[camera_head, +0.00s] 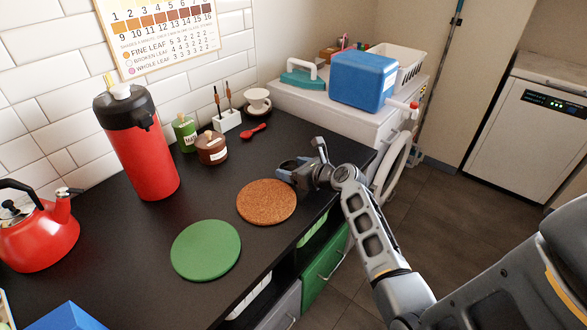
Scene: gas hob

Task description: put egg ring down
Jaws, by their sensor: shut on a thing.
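My gripper (296,174) is low over the dark counter, just right of the round cork mat (266,201). It is shut on a small grey-blue thing at its tip, which I take to be the egg ring. The ring is small and mostly merges with the fingers, so its outline is hard to make out. I cannot tell whether it touches the counter.
A green round mat (206,249) lies left of the cork mat. A white appliance with a blue box (362,80) is behind.

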